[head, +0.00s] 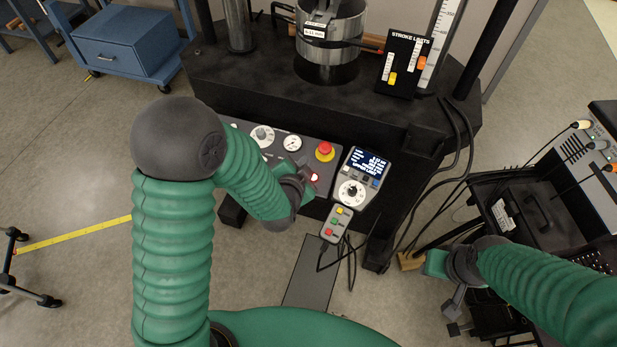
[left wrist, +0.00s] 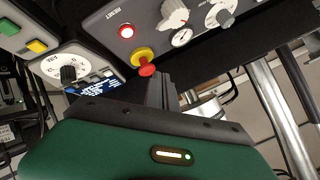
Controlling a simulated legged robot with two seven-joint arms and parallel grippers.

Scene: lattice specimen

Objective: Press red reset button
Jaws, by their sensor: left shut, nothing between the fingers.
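The red reset button (head: 314,177) glows on the grey sloped control panel, below the red emergency-stop knob (head: 324,150) in the head view. In the left wrist view the lit button (left wrist: 127,31) sits beside the word RESET, and the emergency-stop knob (left wrist: 146,64) on its yellow base is nearer the fingers. My left gripper (head: 305,178) is over the panel, close to the button in the head view. In the left wrist view its closed, empty fingers (left wrist: 160,88) point toward the panel; contact is not clear. My right gripper (head: 453,303) hangs at lower right, away from the panel.
A handheld controller with screen (head: 353,190) and a small button pendant (head: 337,225) are right of the button. Knobs and a gauge (head: 292,144) are on its left. The black test frame (head: 270,85) rises behind. Cables hang at right, by a black cart (head: 535,215).

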